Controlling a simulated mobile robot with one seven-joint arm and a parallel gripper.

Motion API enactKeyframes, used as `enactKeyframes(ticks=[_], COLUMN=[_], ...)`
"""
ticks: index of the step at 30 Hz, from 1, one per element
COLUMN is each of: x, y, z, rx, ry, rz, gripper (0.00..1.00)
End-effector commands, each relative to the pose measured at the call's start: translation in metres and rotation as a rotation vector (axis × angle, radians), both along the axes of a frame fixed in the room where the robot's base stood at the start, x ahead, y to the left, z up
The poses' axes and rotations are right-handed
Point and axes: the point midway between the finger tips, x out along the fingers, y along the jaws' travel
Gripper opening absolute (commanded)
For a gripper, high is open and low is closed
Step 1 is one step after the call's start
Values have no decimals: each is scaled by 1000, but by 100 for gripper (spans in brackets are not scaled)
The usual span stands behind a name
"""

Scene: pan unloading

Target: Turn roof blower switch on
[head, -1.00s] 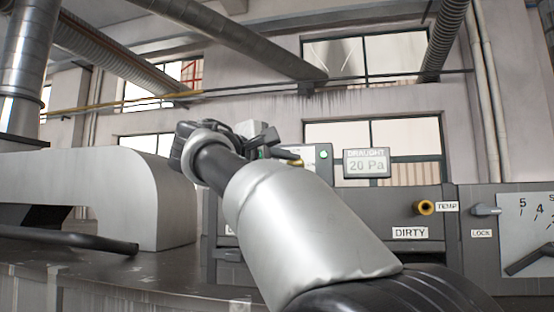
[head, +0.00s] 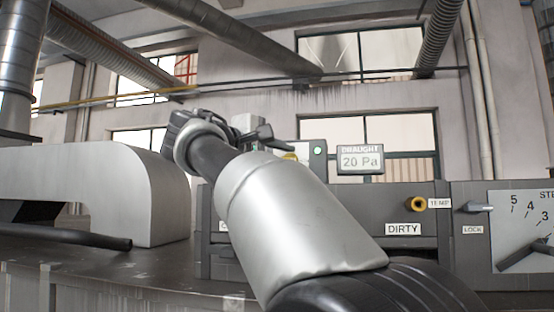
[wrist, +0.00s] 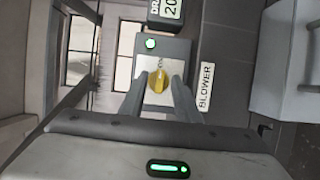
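The blower switch is a yellow knob (wrist: 158,82) on a pale plate of a grey box, with a lit green lamp (wrist: 151,43) above it and a BLOWER label (wrist: 205,86) beside it in the wrist view. In the head view the knob (head: 290,156) is partly hidden behind my arm, and the green lamp (head: 318,150) shows to its right. My gripper (wrist: 159,88) is open, its two fingers apart with the knob between them in the picture. A gap shows on both sides of the knob; the depth between fingertips and knob is unclear.
A draught display (head: 360,160) reading 20 Pa stands right of the switch box.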

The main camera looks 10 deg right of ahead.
Motion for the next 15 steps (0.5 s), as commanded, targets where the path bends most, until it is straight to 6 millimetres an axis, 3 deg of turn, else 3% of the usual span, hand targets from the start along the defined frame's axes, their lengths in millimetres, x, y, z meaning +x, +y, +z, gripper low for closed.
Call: enactKeyframes(ticks=[8,15], x=[-3,-32], y=[4,34], z=[0,-1], rx=[-1,-1], ry=[-1,-1], rz=[2,7], gripper=[30,30])
